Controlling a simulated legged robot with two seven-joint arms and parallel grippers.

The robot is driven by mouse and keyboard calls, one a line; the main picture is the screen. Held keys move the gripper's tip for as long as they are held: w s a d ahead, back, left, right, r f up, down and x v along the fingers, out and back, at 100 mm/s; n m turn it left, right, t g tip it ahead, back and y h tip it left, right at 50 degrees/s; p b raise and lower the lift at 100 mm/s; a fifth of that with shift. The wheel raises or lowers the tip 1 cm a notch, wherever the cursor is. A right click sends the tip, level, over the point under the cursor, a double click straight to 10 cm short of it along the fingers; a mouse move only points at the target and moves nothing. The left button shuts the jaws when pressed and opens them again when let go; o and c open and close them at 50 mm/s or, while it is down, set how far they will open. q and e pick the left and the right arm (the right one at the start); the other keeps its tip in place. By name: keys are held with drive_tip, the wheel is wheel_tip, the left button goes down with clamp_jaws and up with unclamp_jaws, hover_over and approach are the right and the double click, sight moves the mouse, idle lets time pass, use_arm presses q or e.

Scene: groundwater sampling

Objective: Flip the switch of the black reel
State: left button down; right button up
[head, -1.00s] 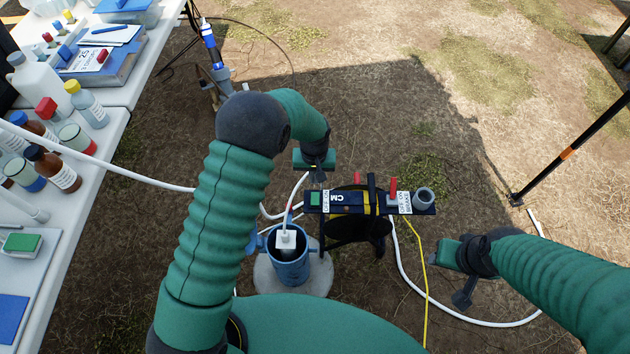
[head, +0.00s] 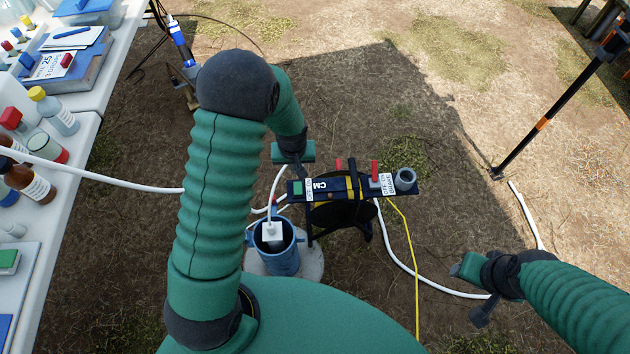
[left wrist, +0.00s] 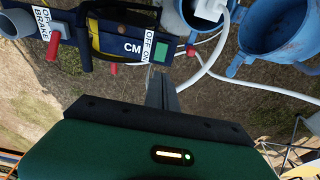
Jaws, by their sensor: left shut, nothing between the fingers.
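The black reel (head: 352,214) stands right of the blue well pipe, with a dark blue panel (head: 340,186) marked CM across its top. In the left wrist view, the panel's end (left wrist: 122,46) has an OFF-ON label, a green square (left wrist: 161,52) and a small red lever (left wrist: 190,50) at its edge. Another red lever (head: 375,171) stands by the BRAKE label. My left gripper (head: 300,172) is shut and empty, close to the panel's OFF-ON end; its fingers (left wrist: 162,93) appear apart from the lever. My right gripper (head: 485,312) is low at the right, its jaws unclear.
The blue well pipe (head: 280,257) holds a white fitting with a hose. A yellow cable (head: 411,235) and a white hose (head: 398,255) run beside the reel. A table (head: 75,195) with bottles is at left; a black pole (head: 530,140) stands at right.

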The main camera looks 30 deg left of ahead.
sight(297, 185)
use_arm(q)
drive_tip(key=shift+f, duration=0.1)
drive_tip(key=f+b, duration=0.1)
drive_tip(key=f, duration=0.3)
drive_tip(key=w+a+f+b, duration=0.1)
drive_tip(key=f+b, duration=0.1)
drive_tip(key=f, duration=0.3)
drive_tip(key=w+f+b, duration=0.1)
drive_tip(key=f, duration=0.3)
drive_tip(key=shift+w+a+f, duration=0.15)
drive_tip(key=shift+a+f, duration=0.1)
drive_tip(key=shift+f, duration=0.05)
